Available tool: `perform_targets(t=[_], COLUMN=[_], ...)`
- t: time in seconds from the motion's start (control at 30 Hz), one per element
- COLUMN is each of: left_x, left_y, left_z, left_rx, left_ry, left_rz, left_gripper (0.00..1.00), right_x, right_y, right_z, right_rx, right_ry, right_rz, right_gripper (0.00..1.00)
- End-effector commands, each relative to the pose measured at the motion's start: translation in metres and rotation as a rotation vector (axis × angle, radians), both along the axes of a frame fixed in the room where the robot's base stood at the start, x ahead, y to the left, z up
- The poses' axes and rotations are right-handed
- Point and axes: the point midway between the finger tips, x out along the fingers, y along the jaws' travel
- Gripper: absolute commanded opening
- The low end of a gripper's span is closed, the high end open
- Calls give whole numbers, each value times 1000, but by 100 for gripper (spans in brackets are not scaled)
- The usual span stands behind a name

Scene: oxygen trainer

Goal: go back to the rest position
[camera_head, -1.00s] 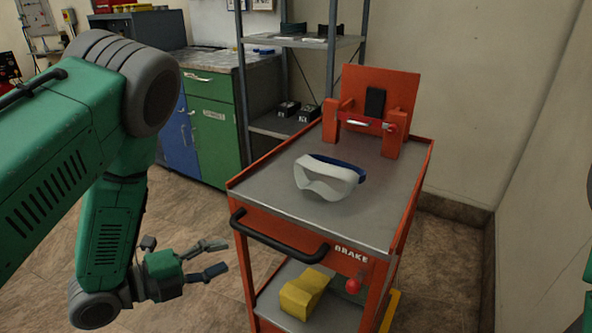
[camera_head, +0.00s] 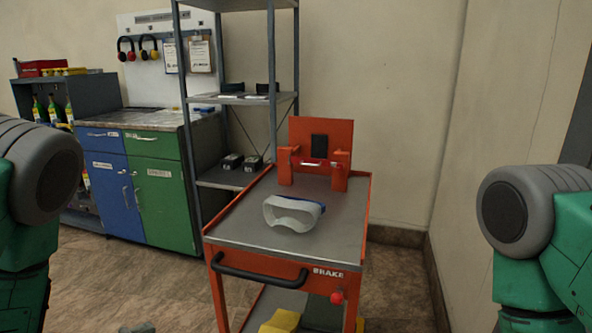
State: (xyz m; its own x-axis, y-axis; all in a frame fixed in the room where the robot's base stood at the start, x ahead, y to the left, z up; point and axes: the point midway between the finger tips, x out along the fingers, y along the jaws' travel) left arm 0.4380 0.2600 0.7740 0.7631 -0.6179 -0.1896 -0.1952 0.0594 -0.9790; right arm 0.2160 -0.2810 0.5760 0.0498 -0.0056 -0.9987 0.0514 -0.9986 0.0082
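My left arm (camera_head: 35,195) stands at the left edge of the view, its upper link and grey joint showing. A small grey piece at the bottom edge looks like the tip of my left gripper (camera_head: 137,328); the rest is cut off, so I cannot tell its opening. My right arm (camera_head: 535,235) stands at the right edge, with its gripper out of view. The orange cart (camera_head: 235,237) stands between the arms, clear of both. White goggles with a blue strap (camera_head: 292,212) lie on its top.
An orange bracket (camera_head: 322,135) rises at the cart's back. A black handle (camera_head: 260,272) and red knob (camera_head: 337,297) are on its front. A yellow object (camera_head: 281,321) is on the lower shelf. Behind stand a grey rack (camera_head: 233,99) and a blue and green cabinet (camera_head: 165,205).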

Motion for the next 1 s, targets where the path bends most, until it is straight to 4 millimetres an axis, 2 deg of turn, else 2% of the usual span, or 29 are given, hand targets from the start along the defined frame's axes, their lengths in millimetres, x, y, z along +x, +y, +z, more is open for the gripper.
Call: perform_targets(t=[0.27,0.57,0.67,0.73,0.9,1.0], left_x=[-5,-31,-51,-73,-151,-190], left_y=[5,13,17,21,25,24], left_z=[-34,-91,-116,-136,-173,-181], left_rx=[-61,-191,-261,-325,-505,-581], left_ry=[215,611,789,938,1290,1402], left_rz=[116,398,560,716,1220,1468], left_gripper=[38,38,38,38,38,38], right_x=[1,0,0,0,0,0], right_y=[0,0,0,0,0,0], right_z=[2,6,7,9,13,14], right_rx=[0,0,0,0,0,0], right_ry=[-1,0,0,0,0,0], right_rz=[0,0,0,0,0,0], right_gripper=[0,0,0,0,0,0])
